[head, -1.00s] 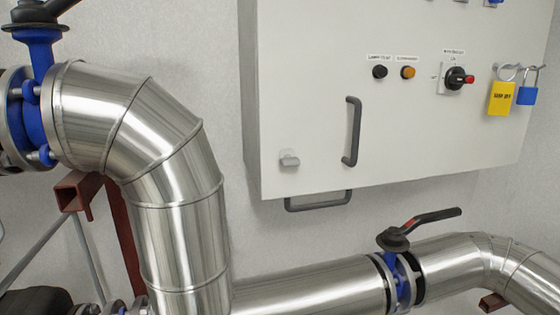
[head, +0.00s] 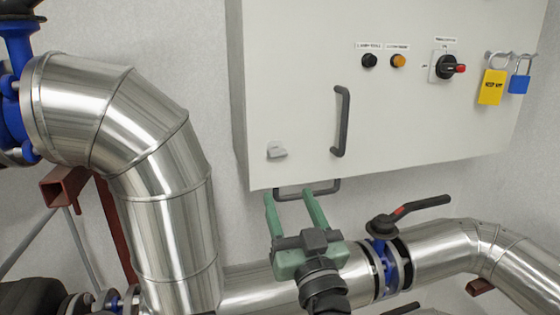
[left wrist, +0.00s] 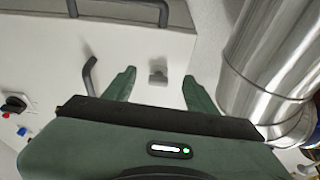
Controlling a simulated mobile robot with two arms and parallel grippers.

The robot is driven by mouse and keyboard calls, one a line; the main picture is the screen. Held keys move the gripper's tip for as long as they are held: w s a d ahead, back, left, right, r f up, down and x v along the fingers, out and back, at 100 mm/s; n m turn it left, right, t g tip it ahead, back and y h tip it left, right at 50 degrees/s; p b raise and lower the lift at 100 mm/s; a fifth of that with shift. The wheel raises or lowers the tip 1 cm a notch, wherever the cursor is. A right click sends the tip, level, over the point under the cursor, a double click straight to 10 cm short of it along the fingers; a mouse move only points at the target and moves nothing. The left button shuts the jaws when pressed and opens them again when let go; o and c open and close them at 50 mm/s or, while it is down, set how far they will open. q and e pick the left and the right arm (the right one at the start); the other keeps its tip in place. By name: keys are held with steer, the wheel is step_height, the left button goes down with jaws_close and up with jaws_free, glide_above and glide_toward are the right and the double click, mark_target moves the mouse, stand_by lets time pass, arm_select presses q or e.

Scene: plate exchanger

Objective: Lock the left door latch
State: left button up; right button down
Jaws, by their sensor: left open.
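The left door latch (head: 277,150) is a small light-grey knob low on the left of the white cabinet door (head: 300,80). It also shows in the left wrist view (left wrist: 158,76), between my fingers in the picture. My left gripper (head: 291,198) is green, open and empty. In the head view its fingertips are below the latch, near the cabinet's lower edge, pointing up toward it. In the left wrist view its fingers (left wrist: 157,85) stand either side of the latch, apart from it. My right gripper is not in view.
A dark door handle (head: 341,121) is right of the latch, and a grey bar handle (head: 308,190) is under the cabinet. A large metal pipe (head: 150,170) stands to the left. A black-handled valve (head: 405,212) is right of my gripper.

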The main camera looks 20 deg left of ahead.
mark_target(279, 157)
arm_select(q)
steer(key=shift+n+t+y, duration=0.3)
steer(key=shift+n+y, duration=0.1)
steer(key=w+a+r+p, duration=0.2)
steer(key=w+r+p, duration=0.1)
steer(key=w+a+r+p, duration=0.1)
steer(key=r, duration=0.1)
steer(key=shift+w+r, duration=0.2)
steer(key=shift+r, duration=0.05)
steer(key=shift+w+a+p, duration=0.15)
steer(key=shift+w+p, duration=0.15)
steer(key=shift+w, duration=0.1)
